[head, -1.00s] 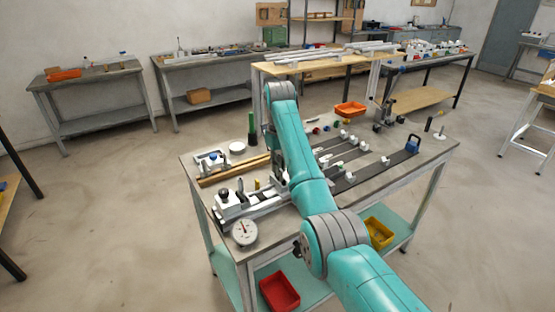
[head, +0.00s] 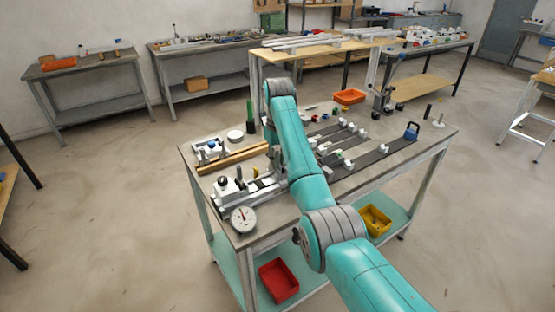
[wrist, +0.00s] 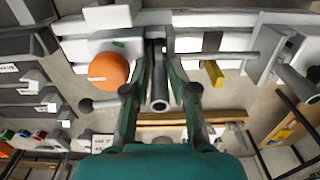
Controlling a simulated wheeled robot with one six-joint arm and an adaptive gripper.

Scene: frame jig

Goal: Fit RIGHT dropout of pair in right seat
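My gripper (wrist: 158,50) shows in the wrist view with its two green-and-dark fingers close together above the jig. A grey hollow tube end (wrist: 160,103) shows between the fingers. I cannot tell whether they grip it or it lies beyond them. No dropout can be clearly made out, and neither can the right seat. The jig's white blocks (head: 228,187) and metal rail stand on the near left of the table in the head view. There my teal arm hides my gripper and part of the jig.
A round dial gauge (head: 243,219) stands at the table's near left corner. Dark strips with white blocks (head: 384,148) fill the table's right. An orange tray (head: 349,97) lies at the back.

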